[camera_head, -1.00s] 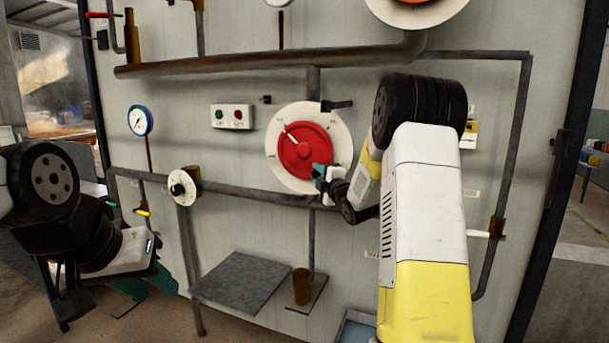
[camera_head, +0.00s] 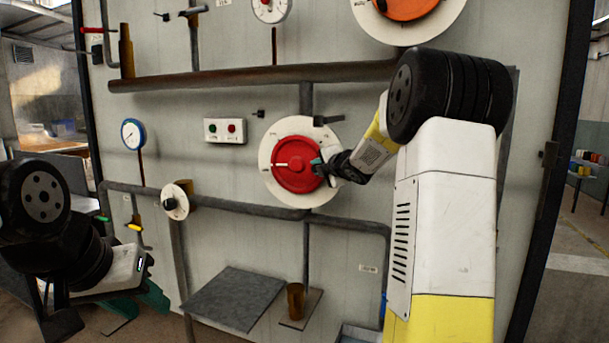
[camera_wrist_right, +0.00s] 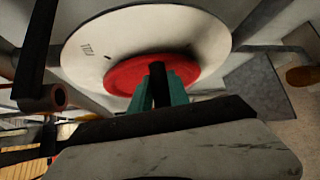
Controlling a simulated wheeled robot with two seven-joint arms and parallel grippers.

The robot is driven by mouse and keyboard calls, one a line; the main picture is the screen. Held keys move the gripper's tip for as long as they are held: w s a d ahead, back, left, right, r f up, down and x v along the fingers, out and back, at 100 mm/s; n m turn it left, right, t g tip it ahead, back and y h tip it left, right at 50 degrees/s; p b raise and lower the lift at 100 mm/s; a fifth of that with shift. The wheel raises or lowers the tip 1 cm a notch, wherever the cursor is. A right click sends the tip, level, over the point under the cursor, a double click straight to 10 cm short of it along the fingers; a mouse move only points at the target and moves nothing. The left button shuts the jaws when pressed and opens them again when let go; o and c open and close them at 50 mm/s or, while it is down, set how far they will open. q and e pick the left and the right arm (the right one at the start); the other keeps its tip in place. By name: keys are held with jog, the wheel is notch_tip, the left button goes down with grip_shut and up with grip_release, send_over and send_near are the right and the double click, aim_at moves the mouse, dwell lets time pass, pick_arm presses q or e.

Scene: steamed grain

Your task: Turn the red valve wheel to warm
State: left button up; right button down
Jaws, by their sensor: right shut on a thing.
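The red valve wheel (camera_head: 297,178) sits on a round white dial plate (camera_head: 272,142) on the panel wall. Its white pointer mark points left. The dial lettering is too small to read. My right gripper (camera_head: 319,167) is at the wheel's right side, shut on it. In the right wrist view the teal fingers (camera_wrist_right: 160,88) are close together against the red wheel (camera_wrist_right: 124,76), with a dark piece between them. My left gripper (camera_head: 150,302) is low at the left, away from the wheel, partly hidden behind its arm; its jaw state is unclear.
A thick rusty pipe (camera_head: 230,78) runs above the dial. A black lever (camera_head: 328,120) is close to its top. A grey shelf (camera_head: 235,298) is below.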

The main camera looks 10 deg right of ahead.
jog(key=shift+w+a+r, duration=0.1)
jog(key=shift+a+r, duration=0.05)
jog(key=shift+r, duration=0.3)
jog(key=shift+w+a+r, duration=0.1)
jog(key=shift+a+r, duration=0.05)
jog(key=shift+r, duration=0.25)
jog(key=shift+a, duration=0.1)
jog(key=c, duration=1.3)
grip_release()
jog(key=shift+o, duration=0.2)
jog(key=shift+s, duration=0.15)
jog(key=shift+s+d, duration=0.2)
jog(key=shift+s, duration=0.15)
jog(key=v, duration=0.7)
jog(key=shift+r, duration=0.1)
